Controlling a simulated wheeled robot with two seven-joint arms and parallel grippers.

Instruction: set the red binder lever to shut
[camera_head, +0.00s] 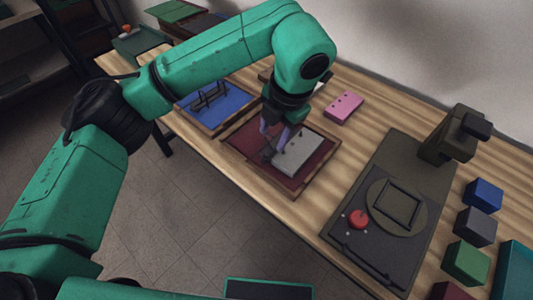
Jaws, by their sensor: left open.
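The red binder (242,138) lies open-faced in a wooden-edged frame in the middle of the table, with a pale grey block (298,153) on its right part. Dark metal parts of its lever mechanism (267,157) show just left of the grey block. The gripper partly covers them, so I cannot tell the lever's position. My left gripper (272,146) points down over these parts with its purple-grey fingers apart. I cannot tell whether a finger touches the lever. My right gripper is not in view.
A blue binder (232,99) with dark upright metal parts lies to the left. A pink block (344,107) lies behind the red binder. A dark machine base (348,190) with a red knob (358,218) stands to the right. Several coloured blocks line the right edge.

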